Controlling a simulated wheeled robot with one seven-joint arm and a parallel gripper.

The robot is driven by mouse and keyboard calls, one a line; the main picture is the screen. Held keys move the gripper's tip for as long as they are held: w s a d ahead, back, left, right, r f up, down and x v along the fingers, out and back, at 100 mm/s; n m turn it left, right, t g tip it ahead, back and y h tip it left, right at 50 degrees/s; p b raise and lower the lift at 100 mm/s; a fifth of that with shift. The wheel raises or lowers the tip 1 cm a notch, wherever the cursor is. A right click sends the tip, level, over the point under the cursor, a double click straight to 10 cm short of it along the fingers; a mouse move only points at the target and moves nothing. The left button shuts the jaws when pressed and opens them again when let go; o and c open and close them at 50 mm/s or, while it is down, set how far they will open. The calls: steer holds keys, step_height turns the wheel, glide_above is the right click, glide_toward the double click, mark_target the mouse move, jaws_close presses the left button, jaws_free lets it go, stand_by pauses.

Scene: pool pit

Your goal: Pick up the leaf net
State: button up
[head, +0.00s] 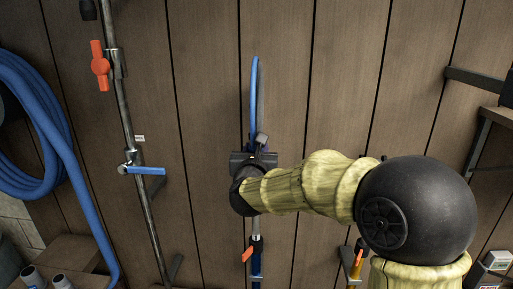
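The leaf net shows as a narrow blue rim (254,95), seen nearly edge-on and upright against the wooden wall. My gripper (254,158) is a dark shape at the end of my arm, in front of the middle of the net. It covers the rim's lower end. Below it, a pale and blue pole (256,262) with a red-orange tab runs down in line with the rim and seems to belong to the net. The gripper's fingers are hidden or too dark to make out, and I cannot tell whether they touch the net.
A metal pipe with an orange handle (100,66) and a blue lever (146,171) runs down the wall at left. A coiled blue hose (38,135) hangs at far left. A yellow-orange pole (355,268) stands at lower right. A shelf bracket (478,140) juts out at right.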

step_height(320, 180, up, 9)
steer(key=shift+b, duration=0.9)
steer(key=shift+f+b, duration=0.1)
steer(key=shift+b, duration=0.3)
